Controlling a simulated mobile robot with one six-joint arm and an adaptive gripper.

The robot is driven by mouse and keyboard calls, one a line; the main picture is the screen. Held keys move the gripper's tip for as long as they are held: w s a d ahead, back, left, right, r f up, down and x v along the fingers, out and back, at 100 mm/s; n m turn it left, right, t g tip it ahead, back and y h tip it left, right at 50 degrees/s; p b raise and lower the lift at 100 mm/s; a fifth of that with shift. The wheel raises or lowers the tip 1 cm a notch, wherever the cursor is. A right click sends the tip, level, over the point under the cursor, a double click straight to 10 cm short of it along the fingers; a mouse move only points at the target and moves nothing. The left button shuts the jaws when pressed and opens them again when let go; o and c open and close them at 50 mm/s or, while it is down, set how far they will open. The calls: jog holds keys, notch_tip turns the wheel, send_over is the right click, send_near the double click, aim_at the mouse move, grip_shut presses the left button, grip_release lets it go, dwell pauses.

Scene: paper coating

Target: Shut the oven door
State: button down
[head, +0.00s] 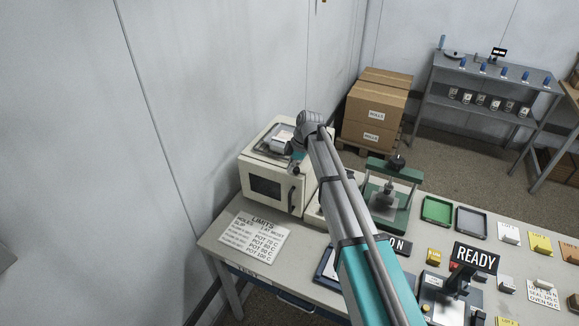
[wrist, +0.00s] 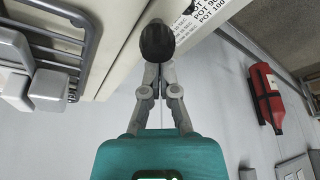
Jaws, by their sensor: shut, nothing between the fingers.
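The cream oven (head: 254,166) stands at the back left of the bench. Its door (head: 268,188) has a dark window and a dark upright handle (head: 292,196) at the right. The door looks about flush with the oven body; I cannot tell whether a small gap is left. My gripper (head: 294,170) is by the oven's upper front right, above the handle. In the wrist view my gripper (wrist: 157,62) is shut and empty, pointing down beside the oven's cream edge (wrist: 118,62). A dark rounded end shows at the fingertips; whether it touches the door is unclear.
A wall is close behind the oven.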

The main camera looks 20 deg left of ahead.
notch_tip(320, 180, up, 10)
jog(key=p, duration=0.9)
jog(key=shift+f, duration=0.2)
jog(key=shift+f, duration=0.1)
dwell(0.5)
jog(key=s+d+f+m+h+b, duration=0.1)
jog(key=s+d+f+m+b, duration=0.5)
jog(key=d, duration=0.6)
jog(key=s+d+f+m+t+h+b, duration=0.1)
jog(key=s+d+f+m+b, duration=0.5)
jog(key=d, duration=0.6)
jog(key=s+d+f+m+h+b, duration=0.1)
jog(key=s+d+f+m+b, duration=0.5)
jog(key=d, duration=0.7)
jog(key=shift+s+f+m+t+b, duration=0.3)
jog(key=shift+s+f+m, duration=0.65)
jog(key=shift+s+m, duration=1.35)
jog(key=shift+w, duration=0.25)
